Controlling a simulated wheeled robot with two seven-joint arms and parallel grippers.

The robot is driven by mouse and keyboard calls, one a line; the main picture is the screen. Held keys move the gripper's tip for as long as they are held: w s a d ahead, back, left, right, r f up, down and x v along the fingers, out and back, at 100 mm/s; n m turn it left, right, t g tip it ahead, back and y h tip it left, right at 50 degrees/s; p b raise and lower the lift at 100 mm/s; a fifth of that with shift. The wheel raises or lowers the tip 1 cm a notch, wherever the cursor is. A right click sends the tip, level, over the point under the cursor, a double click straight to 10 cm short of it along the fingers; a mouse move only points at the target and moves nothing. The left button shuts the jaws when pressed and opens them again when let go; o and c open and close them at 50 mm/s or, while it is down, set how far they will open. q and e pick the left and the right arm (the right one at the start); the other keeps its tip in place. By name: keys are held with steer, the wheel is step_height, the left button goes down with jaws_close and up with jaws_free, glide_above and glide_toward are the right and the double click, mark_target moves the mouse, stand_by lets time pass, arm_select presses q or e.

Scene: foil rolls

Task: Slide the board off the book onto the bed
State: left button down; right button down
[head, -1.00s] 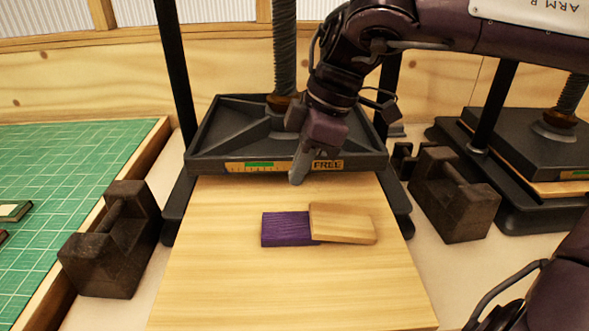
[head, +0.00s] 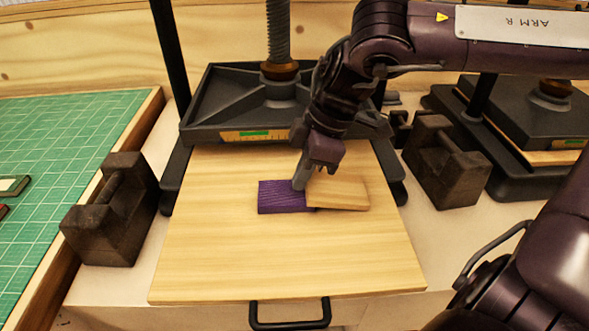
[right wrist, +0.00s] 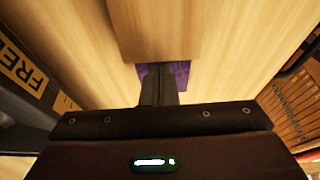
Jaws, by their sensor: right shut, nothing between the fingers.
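The purple book (head: 281,198) lies on the wooden bed (head: 280,264) of the press. The small light-wood board (head: 343,193) lies to its right, its left end by the book's right part; my gripper partly hides that join. My right gripper (head: 299,184) is shut and empty, its fingertips at the book's upper right side, beside the board's left end. In the right wrist view the board (right wrist: 158,30) extends beyond the shut fingertips (right wrist: 158,78), and a strip of the book (right wrist: 180,72) shows around them. I cannot tell whether the fingers touch either. My left gripper is not in view.
The dark press platen (head: 225,105) stands behind the bed. Dark iron weights stand to the left (head: 112,215) and right (head: 445,165). A green cutting mat (head: 60,150) is at the far left. A black handle (head: 290,322) is at the bed's front edge. The bed's front is clear.

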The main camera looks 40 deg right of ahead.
mark_target(315, 183)
steer(key=shift+s+d+r+p, duration=0.1)
steer(key=shift+s+d+p, duration=0.2)
steer(key=shift+d, duration=0.2)
steer(key=shift+s+d+r+p, duration=0.15)
steer(key=shift+s+d, duration=0.1)
steer(key=shift+d, duration=0.25)
steer(key=shift+s+d+f, duration=0.25)
steer(key=shift+d, duration=0.15)
steer(key=shift+a, duration=0.1)
